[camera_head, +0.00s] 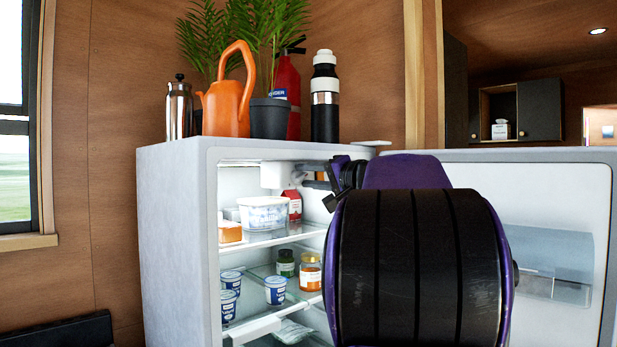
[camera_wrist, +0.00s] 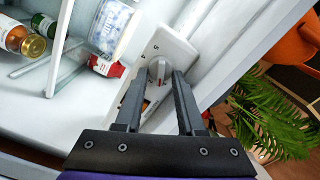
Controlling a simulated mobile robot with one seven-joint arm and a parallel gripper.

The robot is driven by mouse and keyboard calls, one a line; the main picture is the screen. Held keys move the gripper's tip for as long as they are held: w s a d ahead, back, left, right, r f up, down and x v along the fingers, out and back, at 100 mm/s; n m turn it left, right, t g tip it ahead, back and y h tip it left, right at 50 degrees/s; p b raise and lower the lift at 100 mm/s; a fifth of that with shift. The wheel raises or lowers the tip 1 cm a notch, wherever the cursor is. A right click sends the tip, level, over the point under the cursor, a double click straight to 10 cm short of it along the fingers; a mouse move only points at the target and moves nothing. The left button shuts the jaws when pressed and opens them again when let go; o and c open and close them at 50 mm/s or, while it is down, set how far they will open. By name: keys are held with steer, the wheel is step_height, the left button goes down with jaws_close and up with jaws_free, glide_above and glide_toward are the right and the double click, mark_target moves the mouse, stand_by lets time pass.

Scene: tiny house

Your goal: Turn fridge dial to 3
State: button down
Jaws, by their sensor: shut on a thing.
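The fridge (camera_head: 178,225) stands with its door (camera_head: 560,190) swung open to the right. In the wrist view, the fridge dial (camera_wrist: 159,68) is a small pale round knob on a white control housing (camera_wrist: 178,45) at the top of the interior. My gripper (camera_wrist: 160,74) has its two dark fingertips on either side of the dial and is shut on it.
The shelves hold a white tub (camera_head: 263,213), a red carton (camera_head: 292,204), jars (camera_head: 310,272) and small cups (camera_head: 275,290). On top of the fridge stand an orange watering can (camera_head: 228,108), a plant pot (camera_head: 269,119), a black flask (camera_head: 324,100), a press pot (camera_head: 179,110) and a fire extinguisher (camera_head: 288,88).

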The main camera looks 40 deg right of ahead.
steer(key=m, duration=0.3)
steer(key=shift+m+p, duration=0.4)
steer(key=m+p, duration=0.1)
steer(key=m, duration=0.2)
steer(key=shift+m, duration=0.3)
steer(key=m+p, duration=0.2)
steer(key=m, duration=0.1)
steer(key=shift+f+m, duration=0.1)
steer(key=shift+m, duration=0.2)
steer(key=shift+f+m+p, duration=0.15)
steer(key=shift+m+p, duration=0.6)
steer(key=shift+m, duration=0.85)
steer(key=c, duration=0.5)
jaws_free()
steer(key=shift+f, duration=0.1)
steer(key=shift+s, duration=0.1)
